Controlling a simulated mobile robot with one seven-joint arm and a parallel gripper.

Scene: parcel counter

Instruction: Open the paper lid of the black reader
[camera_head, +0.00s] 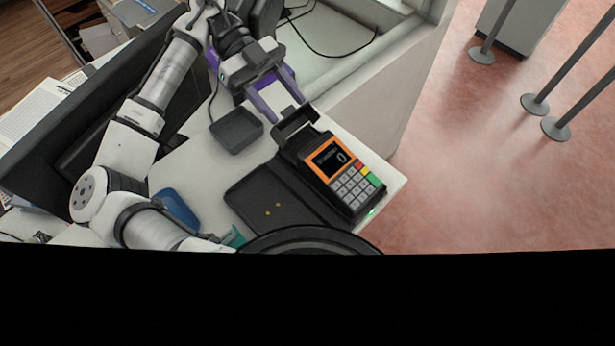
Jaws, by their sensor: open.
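The black card reader (338,172) lies on the white counter, with an orange-framed screen reading 0 and a keypad with red, yellow and green keys. Its paper lid (294,122) is at the reader's top end and appears raised, tilted up from the body. My gripper (283,104), with purple fingers, is open just above and behind the lid. One finger is close to the lid; I cannot tell whether they touch. Nothing shows between the fingers.
A small dark square box (236,130) sits near the gripper. A blue object (176,207) lies at the left. The counter's right edge drops to the red floor.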

